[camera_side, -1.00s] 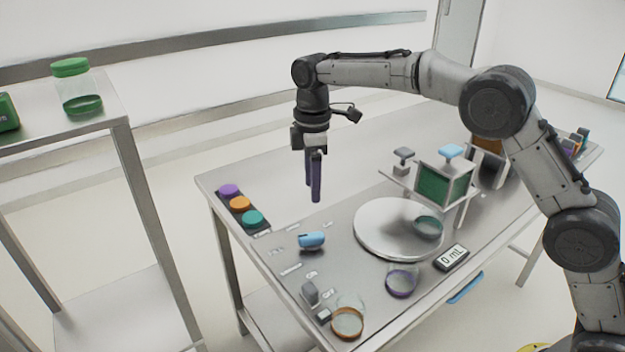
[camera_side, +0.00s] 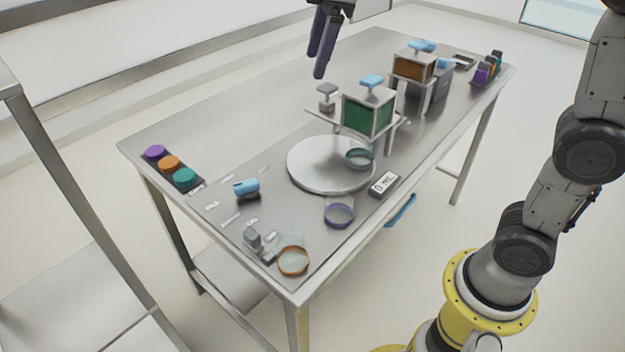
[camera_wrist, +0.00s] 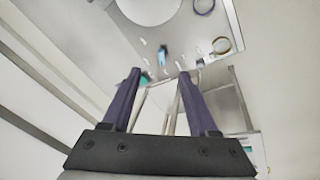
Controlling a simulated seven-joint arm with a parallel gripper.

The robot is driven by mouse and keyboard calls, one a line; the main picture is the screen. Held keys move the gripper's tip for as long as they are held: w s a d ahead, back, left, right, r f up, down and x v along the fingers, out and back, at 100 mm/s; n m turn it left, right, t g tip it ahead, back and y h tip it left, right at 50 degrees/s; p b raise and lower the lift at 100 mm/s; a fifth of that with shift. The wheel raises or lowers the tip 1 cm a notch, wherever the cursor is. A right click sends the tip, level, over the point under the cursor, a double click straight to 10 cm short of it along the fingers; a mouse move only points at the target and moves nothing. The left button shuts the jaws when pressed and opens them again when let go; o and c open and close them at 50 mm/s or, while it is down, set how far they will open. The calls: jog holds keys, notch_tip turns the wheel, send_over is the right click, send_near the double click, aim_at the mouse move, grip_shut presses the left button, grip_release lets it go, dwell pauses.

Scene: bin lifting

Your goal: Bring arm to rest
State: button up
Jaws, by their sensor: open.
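My gripper (camera_side: 323,42) is at the top edge of the side view, high above the back part of the steel table (camera_side: 240,110). Its two purple fingers point down and stand apart, with nothing between them. In the wrist view my gripper (camera_wrist: 160,80) is open and empty. Past its fingers, the table's near end and the floor show. Most of the upper arm is outside the side view.
On the table are a round plate (camera_side: 310,172), green (camera_side: 367,115) and orange (camera_side: 412,70) bins on stands, a blue cylinder (camera_side: 247,187), purple (camera_side: 339,214) and orange (camera_side: 293,261) dishes, a display (camera_side: 384,183) and coloured buttons (camera_side: 169,163). A shelf unit (camera_side: 60,190) stands left.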

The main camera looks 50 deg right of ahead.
jog(key=s+d+f+m+t, duration=0.1)
jog(key=s+d+f+m, duration=0.15)
jog(key=s, duration=0.75)
jog(key=s+d+f+m+t, duration=0.15)
jog(key=s+f+m, duration=0.25)
jog(key=s, duration=0.6)
notch_tip(320, 180, down, 6)
jog(key=s+m, duration=0.2)
jog(key=m, duration=0.2)
jog(key=shift+s+d, duration=0.15)
